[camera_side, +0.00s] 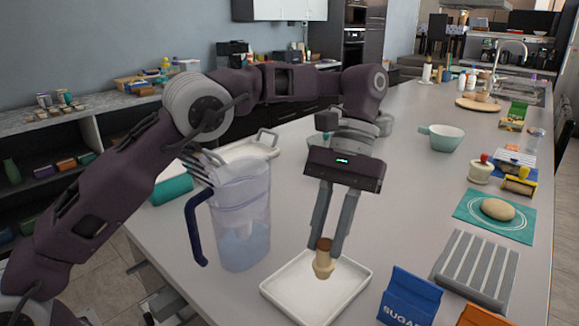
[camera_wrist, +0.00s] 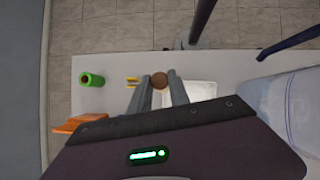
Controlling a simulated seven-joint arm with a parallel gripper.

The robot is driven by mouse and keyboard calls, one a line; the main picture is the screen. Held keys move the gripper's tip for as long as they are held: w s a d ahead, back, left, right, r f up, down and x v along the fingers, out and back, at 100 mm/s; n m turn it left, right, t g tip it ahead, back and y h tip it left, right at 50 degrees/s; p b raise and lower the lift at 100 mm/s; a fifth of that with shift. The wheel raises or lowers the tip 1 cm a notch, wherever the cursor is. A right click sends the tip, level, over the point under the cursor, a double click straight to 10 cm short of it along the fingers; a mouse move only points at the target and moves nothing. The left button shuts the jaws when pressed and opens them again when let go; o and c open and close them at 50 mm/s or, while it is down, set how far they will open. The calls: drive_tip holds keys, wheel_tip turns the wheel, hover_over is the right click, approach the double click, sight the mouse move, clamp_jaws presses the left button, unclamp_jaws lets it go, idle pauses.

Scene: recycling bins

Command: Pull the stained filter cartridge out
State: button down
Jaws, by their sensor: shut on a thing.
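The filter cartridge (camera_side: 323,265) is tan with a brown stained top and is out of the pitcher. My gripper (camera_side: 327,246) points down and is shut on its upper part, holding it upright. In the side view the cartridge overlaps the white tray (camera_side: 283,305); I cannot tell its height. In the wrist view the round brown top of the cartridge (camera_wrist: 159,81) shows between the fingers, next to the tray (camera_wrist: 209,90). The clear pitcher (camera_side: 243,225) with a blue handle stands left of my gripper, with some water in it; it also shows in the wrist view (camera_wrist: 287,103).
A blue sugar box (camera_side: 409,298) and an orange box (camera_side: 482,316) stand right of the tray. A green bowl (camera_side: 442,138) is farther back. The counter's middle is clear.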

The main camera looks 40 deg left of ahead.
drive_tip(key=s+d+f+m+t+y, duration=0.1)
drive_tip(key=s+d+f+m+y, duration=0.5)
drive_tip(key=s+d+m, duration=0.4)
drive_tip(key=w+a+f+n+t, duration=0.2)
drive_tip(key=w+a+n+t, duration=0.1)
drive_tip(key=n, duration=0.2)
drive_tip(key=w+a+f+n+t, duration=0.3)
drive_tip(key=w+n, duration=0.1)
drive_tip(key=n, duration=0.2)
drive_tip(key=w+a+f+n+t+y, duration=0.1)
drive_tip(key=w+a+f+n+t, duration=0.1)
drive_tip(key=n, duration=0.4)
drive_tip(key=shift+w+a+f+t, duration=0.3)
drive_tip(key=shift+w+a+t, duration=0.35)
drive_tip(key=shift+a+t, duration=0.35)
drive_tip(key=w+n+y, duration=0.1)
drive_tip(key=w+a+y, duration=0.1)
drive_tip(key=y, duration=0.1)
drive_tip(key=w+n+y, duration=0.1)
drive_tip(key=w, duration=0.1)
drive_tip(key=shift+a+f+n+t, duration=0.15)
drive_tip(key=shift+a+n+t, duration=0.15)
drive_tip(key=shift+a+t, duration=0.1)
drive_tip(key=shift+w+a+y, duration=0.1)
drive_tip(key=shift+w+y, duration=0.2)
drive_tip(key=shift+f, duration=1.45)
drive_tip(key=shift+f, duration=0.15)
